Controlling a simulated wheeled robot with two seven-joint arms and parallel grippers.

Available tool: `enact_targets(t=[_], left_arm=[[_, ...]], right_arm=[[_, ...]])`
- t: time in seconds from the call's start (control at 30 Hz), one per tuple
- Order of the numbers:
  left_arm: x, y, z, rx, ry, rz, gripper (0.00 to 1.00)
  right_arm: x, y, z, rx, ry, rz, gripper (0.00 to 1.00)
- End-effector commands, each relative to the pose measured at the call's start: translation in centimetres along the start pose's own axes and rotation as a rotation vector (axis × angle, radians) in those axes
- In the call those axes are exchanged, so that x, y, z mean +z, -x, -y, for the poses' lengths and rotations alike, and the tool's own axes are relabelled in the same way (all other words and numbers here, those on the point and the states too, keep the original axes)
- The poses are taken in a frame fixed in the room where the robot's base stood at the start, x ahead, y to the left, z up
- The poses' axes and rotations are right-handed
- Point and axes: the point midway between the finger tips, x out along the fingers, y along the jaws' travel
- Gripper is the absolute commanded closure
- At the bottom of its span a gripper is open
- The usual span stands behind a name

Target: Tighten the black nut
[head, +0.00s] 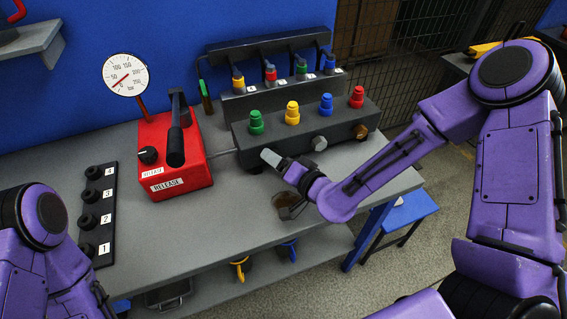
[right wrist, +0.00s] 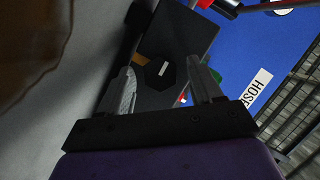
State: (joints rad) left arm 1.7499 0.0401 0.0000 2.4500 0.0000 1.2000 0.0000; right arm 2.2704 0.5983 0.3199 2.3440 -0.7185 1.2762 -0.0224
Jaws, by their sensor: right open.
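The black nut (right wrist: 160,72) is a dark hexagon with a small pale mark on its face in the right wrist view. It lies between and slightly beyond the fingertips of my right gripper (right wrist: 160,66), which is open; I see no clear contact. In the head view, my right gripper (head: 271,158) is at the front of the dark manifold block (head: 334,122), at its left part, and the nut is hidden behind it. My left arm shows at the lower left, but its gripper is out of view.
A silver nut (head: 320,143) and a bronze nut (head: 360,132) are on the block's front, right of my gripper. A red hand pump (head: 190,170) with a gauge (head: 126,75) stands left. A round brown cup-like thing (head: 287,203) is below my right wrist. Bench front is mostly clear.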

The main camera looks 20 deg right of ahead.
Motion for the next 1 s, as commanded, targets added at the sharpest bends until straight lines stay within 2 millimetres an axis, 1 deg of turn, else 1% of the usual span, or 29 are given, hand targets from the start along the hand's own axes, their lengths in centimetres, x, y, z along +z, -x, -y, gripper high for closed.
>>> enact_targets(t=[0.07, 0.17, 0.2, 0.27, 0.3, 0.43, 0.5, 0.6, 0.73, 1.0], left_arm=[[0.1, -0.2, 0.0, 0.000, 0.000, 0.000, 1.00], [0.2, -0.6, -0.1, 0.000, 0.000, 0.000, 1.00], [0.0, 0.1, 0.0, 0.000, 0.000, 0.000, 1.00], [-0.3, 0.6, 0.1, 0.000, 0.000, 0.000, 1.00], [-0.7, 1.8, 0.2, 0.000, 0.000, 0.000, 1.00], [-1.9, 4.6, 0.4, 0.000, 0.000, 0.000, 1.00], [-2.4, 5.7, 0.5, 0.000, 0.000, 0.000, 1.00], [-2.8, 6.7, 0.6, 0.000, 0.000, 0.000, 1.00], [-2.9, 7.1, 0.6, 0.000, 0.000, 0.000, 1.00], [-2.9, 6.9, 0.6, 0.000, 0.000, 0.000, 1.00]], right_arm=[[0.0, 0.8, -0.1, -0.001, 0.000, 0.000, 0.35], [0.0, 2.6, -0.1, -0.001, -0.002, -0.002, 0.35], [-0.2, 3.6, 0.2, 0.000, -0.002, 0.000, 0.35], [-0.2, 5.1, 0.3, 0.002, -0.004, 0.000, 0.35], [-0.5, 5.8, 0.7, 0.004, -0.002, 0.001, 0.35], [-0.6, 7.5, 0.8, 0.006, -0.002, 0.002, 0.35], [-0.5, 8.3, 0.7, 0.005, -0.004, 0.002, 0.35], [-0.4, 9.6, 0.5, 0.004, -0.003, 0.000, 0.35], [-0.2, 10.3, 0.2, 0.001, -0.003, -0.002, 0.35], [0.0, 10.4, -0.1, 0.000, -0.001, -0.001, 0.35]])
